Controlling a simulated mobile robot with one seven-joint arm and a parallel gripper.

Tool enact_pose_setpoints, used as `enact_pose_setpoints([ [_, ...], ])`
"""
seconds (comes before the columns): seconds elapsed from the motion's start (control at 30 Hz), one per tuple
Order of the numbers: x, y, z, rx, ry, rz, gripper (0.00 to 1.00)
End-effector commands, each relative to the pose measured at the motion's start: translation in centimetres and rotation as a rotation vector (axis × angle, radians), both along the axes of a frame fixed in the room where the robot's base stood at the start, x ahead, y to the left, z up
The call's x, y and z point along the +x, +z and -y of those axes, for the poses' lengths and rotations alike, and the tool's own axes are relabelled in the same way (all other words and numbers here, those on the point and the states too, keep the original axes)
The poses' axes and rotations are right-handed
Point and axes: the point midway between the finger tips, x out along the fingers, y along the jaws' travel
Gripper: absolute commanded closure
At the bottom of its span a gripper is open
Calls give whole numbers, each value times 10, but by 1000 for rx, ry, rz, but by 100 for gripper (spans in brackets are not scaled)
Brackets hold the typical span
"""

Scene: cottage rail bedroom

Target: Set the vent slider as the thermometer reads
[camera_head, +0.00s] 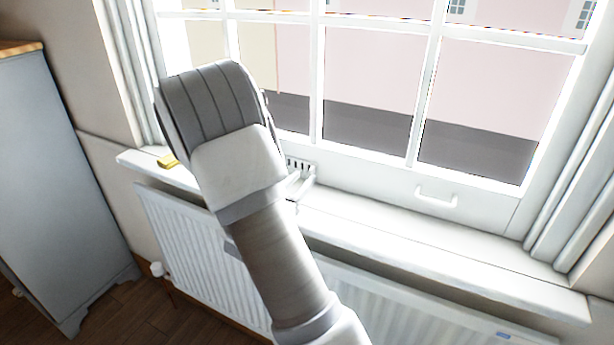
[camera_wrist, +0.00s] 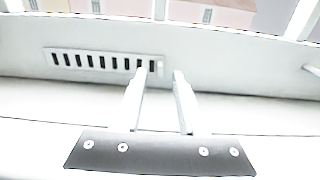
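The vent (camera_wrist: 100,61) is a pale plate with a row of dark upright slots, set in the bottom rail of the window. Part of it also shows in the head view (camera_head: 300,165). A small light tab, seemingly the slider (camera_wrist: 160,68), is at the right end of the slots. My gripper (camera_wrist: 159,76) is open, with its fingertips apart in front of that right end. The tab appears between the fingertips; I cannot tell if either touches it. In the head view my arm hides most of the gripper and some of the vent. I see no thermometer that I can make out.
A white sill (camera_head: 370,228) runs below the window, above a white radiator (camera_head: 190,240). A small yellow object (camera_head: 168,160) lies on the sill's left end. A white handle (camera_head: 436,197) is on the window rail at right. A grey cabinet (camera_head: 60,190) stands at left.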

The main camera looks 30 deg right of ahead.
Motion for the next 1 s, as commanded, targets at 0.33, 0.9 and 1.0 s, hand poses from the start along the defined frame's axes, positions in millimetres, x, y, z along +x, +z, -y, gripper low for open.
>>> enact_pose_setpoints([
  [0.33,17,0,29,-1,0,-1,60],
  [0.9,17,0,29,0,0,0,100],
  [1.0,17,0,29,0,0,0,100],
])
